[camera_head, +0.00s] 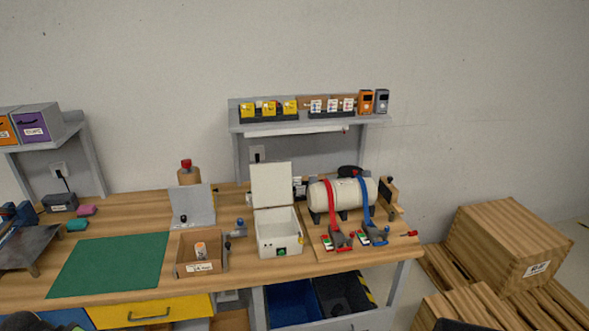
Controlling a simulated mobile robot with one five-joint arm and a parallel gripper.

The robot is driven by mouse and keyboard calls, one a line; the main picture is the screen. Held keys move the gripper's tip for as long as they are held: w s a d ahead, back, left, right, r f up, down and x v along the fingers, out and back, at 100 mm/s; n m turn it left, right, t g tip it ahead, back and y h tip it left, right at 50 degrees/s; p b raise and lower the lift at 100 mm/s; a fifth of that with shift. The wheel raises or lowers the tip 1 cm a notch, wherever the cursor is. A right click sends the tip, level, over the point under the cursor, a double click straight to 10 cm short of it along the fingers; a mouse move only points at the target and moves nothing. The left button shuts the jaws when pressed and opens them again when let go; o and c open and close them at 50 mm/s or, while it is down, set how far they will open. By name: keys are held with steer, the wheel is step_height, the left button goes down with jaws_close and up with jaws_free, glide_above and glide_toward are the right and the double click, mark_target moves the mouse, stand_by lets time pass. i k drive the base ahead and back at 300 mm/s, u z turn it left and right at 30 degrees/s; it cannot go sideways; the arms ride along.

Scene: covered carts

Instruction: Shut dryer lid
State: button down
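The dryer is a white box (265,249) on the wooden workbench, with a green button on its front. Its white lid (271,184) stands open and upright along the back edge of the box. The box's open top faces up, and its inside looks empty from here. I cannot make out my gripper in this view, and nothing touches the lid.
Left of the dryer are an open wooden box (185,267) with a small jar and a grey upright panel (193,206). Right of it a white cylinder (343,195) sits under red and blue straps. A shelf (310,126) stands behind. A green mat (110,264) lies bare.

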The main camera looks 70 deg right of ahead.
mark_target(271, 183)
steer(key=z, duration=0.35)
steer(key=i, duration=1)
steer(key=u, duration=0.1)
